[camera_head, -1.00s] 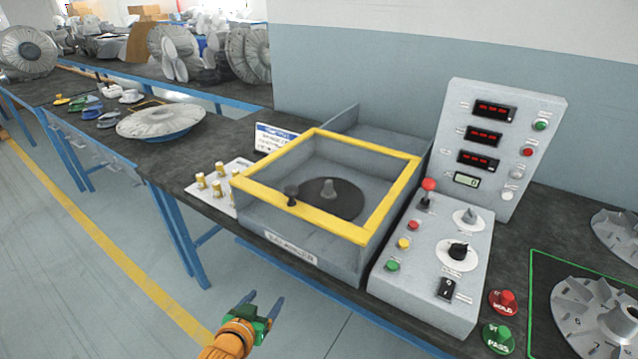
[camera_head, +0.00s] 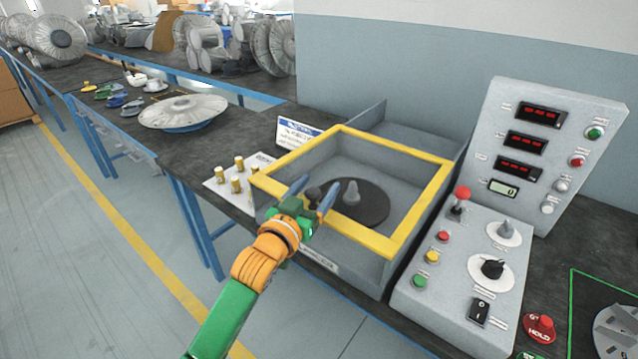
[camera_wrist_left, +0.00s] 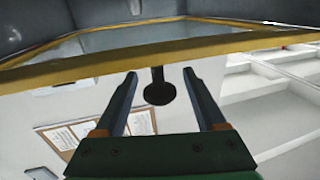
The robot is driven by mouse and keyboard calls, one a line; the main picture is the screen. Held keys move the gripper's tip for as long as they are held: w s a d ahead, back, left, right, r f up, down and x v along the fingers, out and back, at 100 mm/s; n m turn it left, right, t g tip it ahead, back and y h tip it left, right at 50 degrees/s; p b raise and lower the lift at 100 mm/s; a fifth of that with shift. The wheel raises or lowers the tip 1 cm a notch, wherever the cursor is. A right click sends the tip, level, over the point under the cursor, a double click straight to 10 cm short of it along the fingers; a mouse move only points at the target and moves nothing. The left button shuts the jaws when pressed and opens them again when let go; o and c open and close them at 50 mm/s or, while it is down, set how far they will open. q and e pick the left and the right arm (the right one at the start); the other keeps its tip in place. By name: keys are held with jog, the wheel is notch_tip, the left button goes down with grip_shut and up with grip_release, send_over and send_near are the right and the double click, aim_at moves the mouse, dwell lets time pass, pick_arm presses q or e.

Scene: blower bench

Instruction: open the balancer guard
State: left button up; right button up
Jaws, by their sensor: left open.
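The balancer guard (camera_head: 408,233) is a yellow-framed lid lying shut over the grey balancer box (camera_head: 365,268). Its dark knob (camera_head: 314,194) is at the front edge, partly hidden by my gripper in the head view. My left gripper (camera_head: 315,189) is open at the front edge, with one finger on each side of the knob. In the left wrist view, the knob (camera_wrist_left: 159,90) shows between the two fingertips (camera_wrist_left: 159,73), below the yellow bar (camera_wrist_left: 100,65). I see no finger clearly touching it. My right gripper is not in view.
A control panel (camera_head: 455,285) with buttons and a red-topped lever stands right of the box. A plate with brass pegs (camera_head: 222,188) and a small sign (camera_head: 297,135) are on its left. A finned disc (camera_head: 183,110) lies farther left. The floor in front is open.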

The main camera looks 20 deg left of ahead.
pick_arm(q)
jog(key=shift+w+d+f, duration=0.1)
jog(key=shift+w+f, duration=0.05)
jog(key=shift+w, duration=0.55)
jog(key=shift+s, duration=0.1)
jog(key=shift+c, duration=1.3)
grip_shut()
